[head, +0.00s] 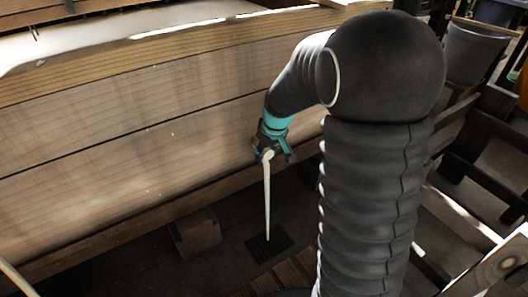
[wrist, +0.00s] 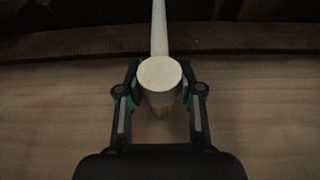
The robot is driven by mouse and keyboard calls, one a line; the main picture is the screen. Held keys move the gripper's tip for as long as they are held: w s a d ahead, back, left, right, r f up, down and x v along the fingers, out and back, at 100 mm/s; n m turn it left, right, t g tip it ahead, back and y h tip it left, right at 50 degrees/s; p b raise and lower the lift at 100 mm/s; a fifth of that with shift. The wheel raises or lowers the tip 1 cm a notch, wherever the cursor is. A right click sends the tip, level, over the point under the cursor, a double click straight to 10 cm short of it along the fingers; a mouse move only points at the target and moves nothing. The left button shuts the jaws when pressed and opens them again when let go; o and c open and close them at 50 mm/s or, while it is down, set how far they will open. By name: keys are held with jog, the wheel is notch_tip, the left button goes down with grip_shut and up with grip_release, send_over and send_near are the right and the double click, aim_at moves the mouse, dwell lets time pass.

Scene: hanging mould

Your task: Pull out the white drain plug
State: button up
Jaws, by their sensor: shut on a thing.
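The white drain plug (wrist: 160,75) shows in the wrist view as a short cylinder with a pale round end, between my gripper's fingers. My gripper (wrist: 160,95) is shut on it, one finger on each side. In the head view my gripper (head: 272,145) is low against the wooden vat wall (head: 130,155), with the pale plug end (head: 267,155) just showing. A long thin pale streak (head: 267,200), like a stream of liquid, runs from there down towards the floor. I cannot tell whether the plug is still in its hole; the fingers and plug hide it.
A dark floor grate (head: 268,246) lies under the streak. A wooden block (head: 196,233) stands to its left, beneath the vat. Wooden slats (head: 288,272) lie in front of the grate. A grey bucket (head: 474,52) and dark wooden framing (head: 480,178) are at the right.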

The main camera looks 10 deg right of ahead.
jog(key=shift+s+d+f, duration=0.1)
jog(key=shift+s+d, duration=0.15)
jog(key=shift+s, duration=0.65)
jog(key=o, duration=1.2)
jog(key=shift+o, duration=0.2)
